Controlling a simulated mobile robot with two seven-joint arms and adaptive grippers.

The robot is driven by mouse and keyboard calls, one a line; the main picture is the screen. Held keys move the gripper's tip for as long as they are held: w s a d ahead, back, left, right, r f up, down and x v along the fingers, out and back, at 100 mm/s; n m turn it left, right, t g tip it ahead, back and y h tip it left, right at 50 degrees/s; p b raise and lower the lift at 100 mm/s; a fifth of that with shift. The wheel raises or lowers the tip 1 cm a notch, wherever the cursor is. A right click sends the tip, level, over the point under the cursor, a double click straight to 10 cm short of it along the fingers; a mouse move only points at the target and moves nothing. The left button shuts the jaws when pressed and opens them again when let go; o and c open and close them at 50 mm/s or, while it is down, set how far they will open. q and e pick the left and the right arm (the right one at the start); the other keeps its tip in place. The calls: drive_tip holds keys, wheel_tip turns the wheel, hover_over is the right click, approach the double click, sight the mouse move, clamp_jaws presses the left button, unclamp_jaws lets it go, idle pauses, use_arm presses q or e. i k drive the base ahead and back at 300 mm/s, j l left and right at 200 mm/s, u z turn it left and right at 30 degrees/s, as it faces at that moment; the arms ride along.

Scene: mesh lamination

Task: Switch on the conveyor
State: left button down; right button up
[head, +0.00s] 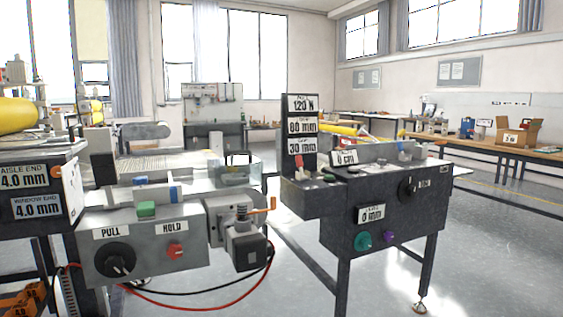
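A grey control panel (150,253) stands at the left-centre of the head view. It carries a black rotary knob (115,260) under a PULL label, a red knob (175,251) by a HOLD label, and a green block or button (147,209) on top. A dark control box (385,220) at the right has a teal knob (363,241), a purple knob (390,236) and a black rotary switch (407,187) with small, unreadable labels. I cannot tell which control belongs to the conveyor. Neither of my grippers is in view.
A readout post (302,130) shows 120 N, 60 mm and 30 mm. A motor unit (246,245) and a red cable (200,306) sit between the panels. Long wooden benches (490,148) line the right wall. Open floor (480,245) lies at the right.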

sight(299, 161)
drive_tip(key=i+l+u, duration=0.2)
drive_tip(key=l+u, duration=0.15)
drive_tip(key=u, duration=0.15)
drive_tip(key=i+l+u, duration=0.1)
drive_tip(key=l+u, duration=0.35)
drive_tip(key=i+l+u, duration=0.2)
drive_tip(key=l, duration=0.3)
drive_tip(key=l+u, duration=0.2)
drive_tip(key=l, duration=0.3)
drive_tip(key=l+u, duration=0.15)
drive_tip(key=l, duration=1)
drive_tip(key=k+l, duration=0.1)
drive_tip(key=l, duration=2.35)
drive_tip(key=i+u, duration=0.05)
